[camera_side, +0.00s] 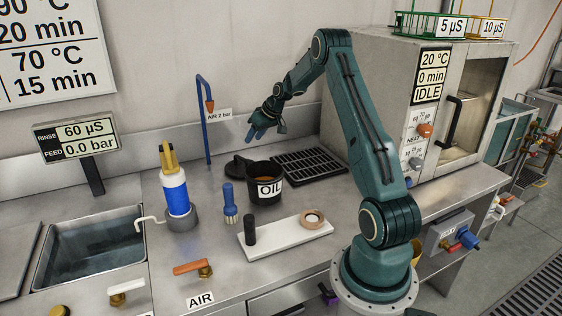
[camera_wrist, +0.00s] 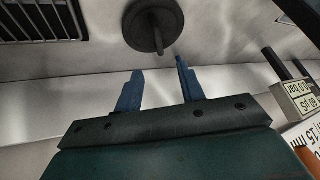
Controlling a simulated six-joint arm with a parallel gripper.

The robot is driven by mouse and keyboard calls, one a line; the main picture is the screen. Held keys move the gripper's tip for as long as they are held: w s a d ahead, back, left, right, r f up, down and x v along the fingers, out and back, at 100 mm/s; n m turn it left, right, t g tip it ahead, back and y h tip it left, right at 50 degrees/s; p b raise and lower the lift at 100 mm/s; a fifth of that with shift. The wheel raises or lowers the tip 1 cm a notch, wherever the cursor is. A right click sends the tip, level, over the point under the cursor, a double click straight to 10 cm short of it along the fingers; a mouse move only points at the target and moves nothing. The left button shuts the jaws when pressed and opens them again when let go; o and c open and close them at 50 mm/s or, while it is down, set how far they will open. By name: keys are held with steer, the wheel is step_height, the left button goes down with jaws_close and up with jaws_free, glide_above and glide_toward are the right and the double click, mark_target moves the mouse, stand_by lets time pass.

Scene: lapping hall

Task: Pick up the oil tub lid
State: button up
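The oil tub lid is a dark round disc with a thin upright grip; it lies on the steel bench (camera_side: 215,262) behind and left of the oil tub (camera_side: 266,192), which partly hides it. The lid (camera_side: 236,168) also shows in the wrist view (camera_wrist: 140,30), just beyond my fingertips. The tub is black, labelled OIL, and stands open with amber liquid inside. My gripper (camera_side: 259,137) hangs above the bench behind the tub, over the lid's area and apart from it. Its two blue fingers (camera_wrist: 158,72) are spread with nothing between them.
A black grate (camera_side: 308,163) lies right of the tub, in front of a grey oven. A blue brush (camera_side: 230,203) stands left of the tub. A white board (camera_side: 284,234) with a black cylinder and a tan ring lies in front. A blue air pipe (camera_side: 205,110) rises at the back left.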

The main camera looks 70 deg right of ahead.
mark_target(241, 158)
steer(key=shift+x, duration=4)
steer(key=shift+f, duration=0.1)
steer(key=shift+x, duration=2.45)
steer(key=shift+d, duration=0.1)
jaws_close()
